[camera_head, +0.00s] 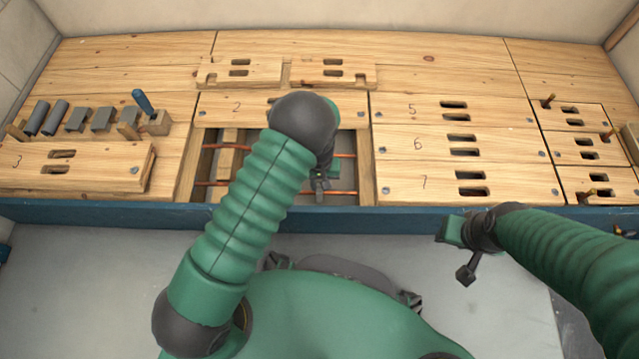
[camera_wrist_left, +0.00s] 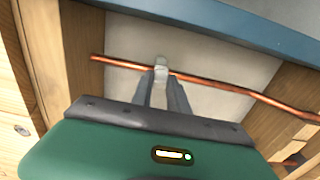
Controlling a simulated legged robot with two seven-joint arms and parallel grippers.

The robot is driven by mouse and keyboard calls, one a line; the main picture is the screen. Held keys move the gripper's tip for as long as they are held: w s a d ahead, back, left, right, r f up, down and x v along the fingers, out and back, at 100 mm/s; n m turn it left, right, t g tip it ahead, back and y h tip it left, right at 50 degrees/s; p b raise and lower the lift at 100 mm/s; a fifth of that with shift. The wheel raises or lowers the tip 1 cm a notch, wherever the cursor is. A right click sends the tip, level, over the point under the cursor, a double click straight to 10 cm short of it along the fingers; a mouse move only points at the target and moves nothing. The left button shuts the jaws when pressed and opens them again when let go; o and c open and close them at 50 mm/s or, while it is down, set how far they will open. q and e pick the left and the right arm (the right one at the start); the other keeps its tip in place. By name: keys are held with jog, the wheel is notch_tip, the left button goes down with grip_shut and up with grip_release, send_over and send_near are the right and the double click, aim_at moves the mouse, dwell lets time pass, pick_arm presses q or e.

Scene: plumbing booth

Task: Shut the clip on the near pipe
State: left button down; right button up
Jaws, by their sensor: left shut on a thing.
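The near copper pipe (camera_head: 341,192) crosses the floor opening close to its front edge. In the left wrist view the near pipe (camera_wrist_left: 235,88) runs across the upper part. A pale grey clip (camera_wrist_left: 161,64) sits at this pipe, its top showing just beyond my fingertips. My left gripper (camera_head: 320,184) reaches down into the opening at the near pipe. In the wrist view the left gripper (camera_wrist_left: 162,84) has its fingers close together on the clip, hiding its lower part. My right gripper (camera_head: 459,254) hangs in front of the bench, away from the pipes; its jaw gap is unclear.
The far pipe (camera_head: 345,156) runs behind the near one. A wooden block (camera_head: 228,155) stands in the opening's left part. Numbered boards (camera_head: 420,146) flank the opening. Grey parts (camera_head: 77,119) and a blue-handled tool (camera_head: 143,102) stand at left. The blue bench edge (camera_head: 90,212) lies in front.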

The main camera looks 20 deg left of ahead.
pick_arm(q)
jog(key=shift+s+d+r+t+p, duration=0.15)
jog(key=shift+s+t+p, duration=0.35)
jog(key=shift+p, duration=0.55)
jog(key=shift+s+f+t+y+p, duration=0.25)
jog(key=shift+f+t+y+p, duration=0.15)
jog(key=shift+t, duration=0.5)
jog(key=shift+s+d+f+t, duration=0.15)
jog(key=shift+s+f+t, duration=0.1)
jog(key=shift+t, duration=0.55)
jog(key=c, duration=1.3)
grip_release()
jog(key=shift+w, duration=0.1)
jog(key=p+v, duration=0.3)
jog(key=v, duration=0.2)
jog(key=p+v, duration=0.4)
jog(key=v, duration=0.2)
jog(key=p+v, duration=0.4)
jog(key=v, duration=0.1)
jog(key=shift+s+d+r, duration=0.2)
jog(key=shift+d+r, duration=0.1)
jog(key=shift+d, duration=0.05)
